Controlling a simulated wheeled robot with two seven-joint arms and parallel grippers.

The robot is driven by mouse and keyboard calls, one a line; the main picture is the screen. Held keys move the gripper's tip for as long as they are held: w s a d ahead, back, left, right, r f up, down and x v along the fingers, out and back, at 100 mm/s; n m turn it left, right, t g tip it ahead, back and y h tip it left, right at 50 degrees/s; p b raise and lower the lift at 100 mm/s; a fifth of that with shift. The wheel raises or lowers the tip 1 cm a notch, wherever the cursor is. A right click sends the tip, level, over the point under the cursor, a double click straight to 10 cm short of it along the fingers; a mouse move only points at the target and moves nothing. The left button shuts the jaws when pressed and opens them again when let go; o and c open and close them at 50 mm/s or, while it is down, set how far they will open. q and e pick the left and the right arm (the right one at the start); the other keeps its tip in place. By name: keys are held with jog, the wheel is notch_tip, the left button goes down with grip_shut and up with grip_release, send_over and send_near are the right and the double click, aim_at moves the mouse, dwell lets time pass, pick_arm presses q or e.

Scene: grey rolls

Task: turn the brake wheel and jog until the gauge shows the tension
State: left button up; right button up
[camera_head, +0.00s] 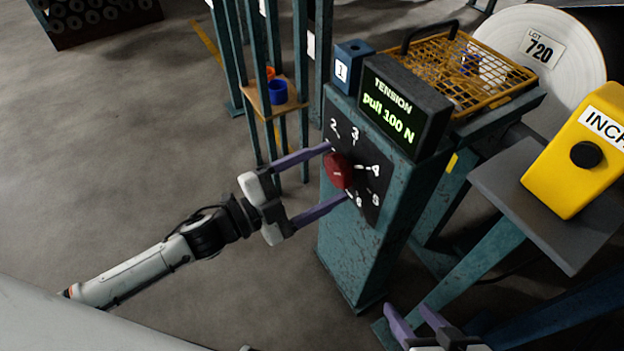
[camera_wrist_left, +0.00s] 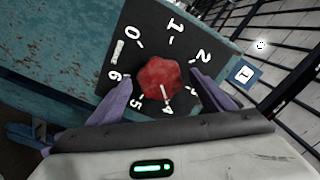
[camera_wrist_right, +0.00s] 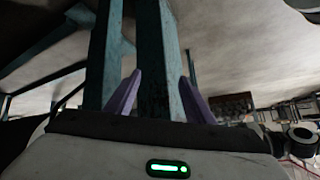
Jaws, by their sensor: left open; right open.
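The red brake wheel (camera_head: 335,172) sits on a black dial plate numbered 0 to 6. It also shows in the left wrist view (camera_wrist_left: 160,76), where a white mark at its edge lies beside the 4. My left gripper (camera_head: 338,171) is open, with one purple finger on each side of the wheel; contact cannot be told. The gauge (camera_head: 405,108) above reads "TENSION pull 100 N". The yellow jog box (camera_head: 570,150), labelled "INCH…", has a black button (camera_head: 587,155). My right gripper (camera_head: 408,308) is open and empty, low in front of the jog box's stand.
The dial is on a teal post (camera_head: 350,250). A blue block marked 1 (camera_head: 353,62) and a yellow mesh guard (camera_head: 470,70) stand above. A large roll with a "LOT 720" label (camera_head: 590,60) is behind. Teal rack posts (camera_head: 300,60) rise left of the dial.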

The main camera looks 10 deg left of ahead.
pick_arm(q)
jog(key=p+v, duration=0.1)
jog(key=v, duration=0.9)
jog(key=shift+p, duration=0.3)
pick_arm(e)
jog(key=shift+s+d+r+t, duration=0.25)
jog(key=shift+d+r+t, duration=0.05)
jog(key=shift+d+r, duration=0.25)
jog(key=shift+a+r, duration=0.1)
jog(key=shift+a, duration=0.05)
